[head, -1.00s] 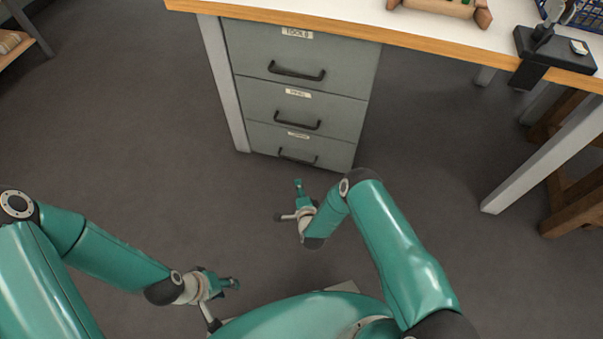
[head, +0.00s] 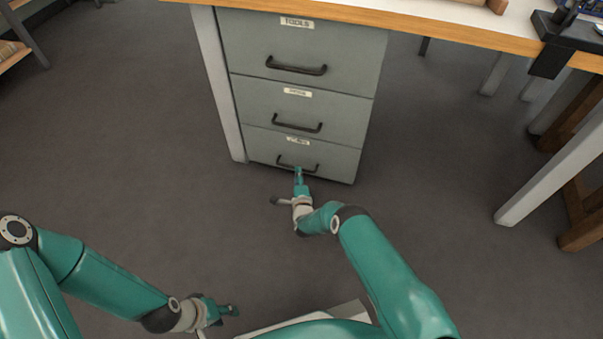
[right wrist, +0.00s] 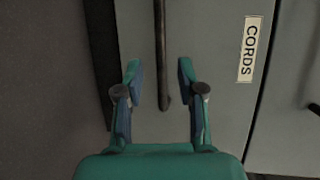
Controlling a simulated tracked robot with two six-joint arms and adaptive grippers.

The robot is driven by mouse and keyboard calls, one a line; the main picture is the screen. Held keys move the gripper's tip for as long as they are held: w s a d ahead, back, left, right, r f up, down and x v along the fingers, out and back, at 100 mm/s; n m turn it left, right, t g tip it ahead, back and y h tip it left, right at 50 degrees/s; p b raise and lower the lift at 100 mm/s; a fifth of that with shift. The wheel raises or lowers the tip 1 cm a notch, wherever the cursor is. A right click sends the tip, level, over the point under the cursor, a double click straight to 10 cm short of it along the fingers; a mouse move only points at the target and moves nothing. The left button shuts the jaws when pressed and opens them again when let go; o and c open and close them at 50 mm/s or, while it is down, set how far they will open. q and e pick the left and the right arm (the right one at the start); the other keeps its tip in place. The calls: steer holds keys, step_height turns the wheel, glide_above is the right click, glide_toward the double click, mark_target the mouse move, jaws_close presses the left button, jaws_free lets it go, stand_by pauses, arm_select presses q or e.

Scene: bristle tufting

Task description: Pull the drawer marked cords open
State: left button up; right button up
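The drawer marked CORDS (right wrist: 215,120) is the bottom one of the grey cabinet in the head view (head: 335,163). Its front looks flush with the cabinet, so it is shut. Its white label reads CORDS in the right wrist view (right wrist: 249,49). Its dark bar handle (right wrist: 160,45) also shows in the head view (head: 285,164). My right gripper (right wrist: 160,78) is open at the handle; the bar's end shows between the spread fingers, which are not closed on it. In the head view the right gripper (head: 299,177) covers part of the handle. My left gripper (head: 230,310) is low left, away from the cabinet; its opening is unclear.
Above are a middle drawer (head: 345,112) and a top drawer marked TOOLS (head: 345,50), both shut. The wood-edged worktop (head: 440,34) overhangs the cabinet. A pale table leg (head: 540,165) stands to the right. The floor (head: 130,150) before the cabinet is clear.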

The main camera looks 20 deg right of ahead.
arm_select(q)
steer(key=shift+f+b, duration=1.25)
steer(key=shift+f, duration=0.55)
arm_select(e)
steer(key=shift+x, duration=2.3)
steer(key=shift+f, duration=0.1)
jaws_close()
